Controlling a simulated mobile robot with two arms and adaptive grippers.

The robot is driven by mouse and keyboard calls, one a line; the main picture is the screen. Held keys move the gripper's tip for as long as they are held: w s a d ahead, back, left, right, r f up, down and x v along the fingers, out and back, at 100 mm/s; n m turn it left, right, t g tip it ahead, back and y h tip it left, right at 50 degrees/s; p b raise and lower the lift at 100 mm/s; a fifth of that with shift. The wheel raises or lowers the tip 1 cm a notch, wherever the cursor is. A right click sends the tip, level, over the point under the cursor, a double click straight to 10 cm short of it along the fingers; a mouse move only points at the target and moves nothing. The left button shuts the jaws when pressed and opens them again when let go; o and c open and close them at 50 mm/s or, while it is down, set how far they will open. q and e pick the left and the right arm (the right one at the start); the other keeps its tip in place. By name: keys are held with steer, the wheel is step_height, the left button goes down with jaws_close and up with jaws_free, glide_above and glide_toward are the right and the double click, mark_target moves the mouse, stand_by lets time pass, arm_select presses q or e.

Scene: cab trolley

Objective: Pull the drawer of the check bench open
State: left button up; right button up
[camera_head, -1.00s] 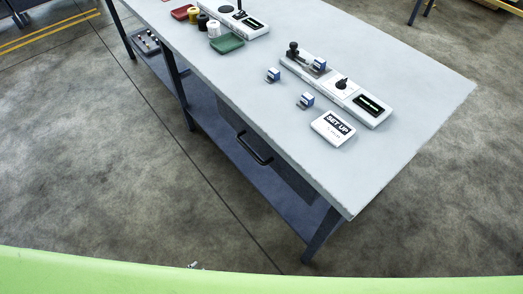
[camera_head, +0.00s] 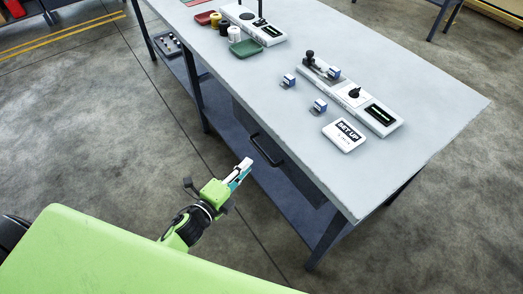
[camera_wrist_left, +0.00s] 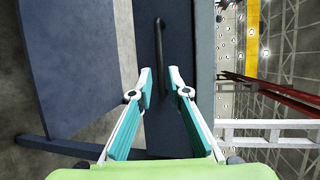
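The check bench (camera_head: 420,110) has a pale top and a dark drawer (camera_head: 298,183) beneath its front edge. The drawer appears shut, with its front close under the top. Its black bar handle (camera_head: 267,151) shows in the head view, and the handle also shows in the left wrist view (camera_wrist_left: 159,45). My left gripper (camera_head: 241,170) is just in front of and below the handle. In the left wrist view its two fingers stand apart, with the handle beyond and between the tips. No contact is clear. My right gripper is in neither current view.
On the bench top are a SET UP sign (camera_head: 344,135), a gauge unit (camera_head: 383,117), small blue-and-white blocks (camera_head: 320,106) and a green tray (camera_head: 245,48). A lower shelf (camera_head: 290,205) and bench leg (camera_head: 325,238) lie near my left arm. Floor to the left is clear.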

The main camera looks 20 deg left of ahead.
mark_target(260, 150)
arm_select(q)
steer(key=x, duration=0.9)
steer(key=shift+w, duration=0.3)
jaws_close()
